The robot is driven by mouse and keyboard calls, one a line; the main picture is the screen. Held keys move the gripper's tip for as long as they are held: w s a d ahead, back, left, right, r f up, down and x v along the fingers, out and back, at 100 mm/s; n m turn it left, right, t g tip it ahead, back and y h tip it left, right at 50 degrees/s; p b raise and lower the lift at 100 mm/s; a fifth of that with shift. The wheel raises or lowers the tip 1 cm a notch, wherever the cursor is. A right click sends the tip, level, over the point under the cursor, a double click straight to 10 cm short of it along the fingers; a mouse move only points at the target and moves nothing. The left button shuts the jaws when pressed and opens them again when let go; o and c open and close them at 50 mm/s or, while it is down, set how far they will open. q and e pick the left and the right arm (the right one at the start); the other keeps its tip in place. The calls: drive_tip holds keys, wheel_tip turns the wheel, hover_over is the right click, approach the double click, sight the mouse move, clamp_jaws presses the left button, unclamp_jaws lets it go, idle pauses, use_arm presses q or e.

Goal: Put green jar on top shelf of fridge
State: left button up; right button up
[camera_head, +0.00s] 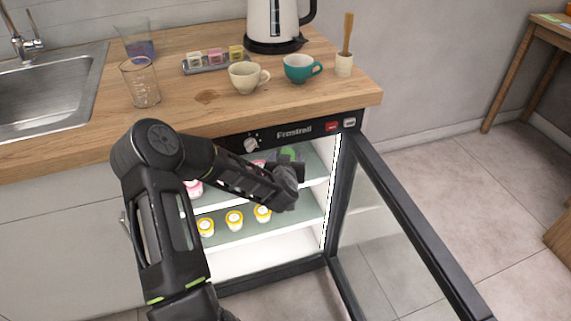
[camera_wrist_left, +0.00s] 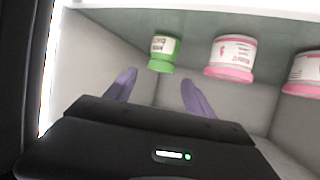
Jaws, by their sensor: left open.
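The fridge (camera_head: 297,130) under the counter stands open. The green jar (camera_head: 289,153) is on its top shelf, partly hidden behind my left gripper (camera_head: 288,180) in the head view. In the left wrist view, which looks upside down, the green jar (camera_wrist_left: 163,53) stands on the shelf surface, beside pink-lidded jars (camera_wrist_left: 231,57). My left gripper (camera_wrist_left: 158,92) is open, its two purple fingers apart with nothing between them. The jar is beyond the fingertips, roughly in line with the gap, and does not appear to be touched. My right gripper is not in view.
The fridge door (camera_head: 400,215) is swung open to the right. Yellow-lidded jars (camera_head: 234,220) stand on the lower shelf. On the counter are a teal cup (camera_head: 299,68), a cream cup (camera_head: 244,77), a kettle (camera_head: 274,22) and a glass beaker (camera_head: 141,84).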

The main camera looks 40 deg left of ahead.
use_arm(q)
drive_tip(key=v, duration=0.6)
drive_tip(key=shift+s+p, duration=0.25)
drive_tip(key=shift+p, duration=0.05)
drive_tip(key=shift+d, duration=0.15)
drive_tip(key=s+d+f+m+g+h, duration=0.1)
drive_tip(key=s+d+f+h, duration=0.3)
drive_tip(key=d, duration=0.5)
drive_tip(key=s+d+f+m+g+h, duration=0.1)
drive_tip(key=d+f+g+h, duration=0.1)
drive_tip(key=d+f, duration=0.6)
drive_tip(key=s+d+f+m+g+h, duration=0.1)
drive_tip(key=s+d+f+h, duration=0.25)
drive_tip(key=d, duration=0.55)
drive_tip(key=s+d+f+m+g+h, duration=0.1)
drive_tip(key=s+d+f+g, duration=0.2)
drive_tip(key=s, duration=0.6)
drive_tip(key=s+d+f+g+h, duration=0.1)
drive_tip(key=s+d+f+g, duration=0.2)
drive_tip(key=s+d, duration=0.3)
drive_tip(key=s+f, duration=0.1)
drive_tip(key=s, duration=0.2)
drive_tip(key=shift+s+d+f+m+g, duration=0.3)
drive_tip(key=shift+s+d+m+g, duration=0.1)
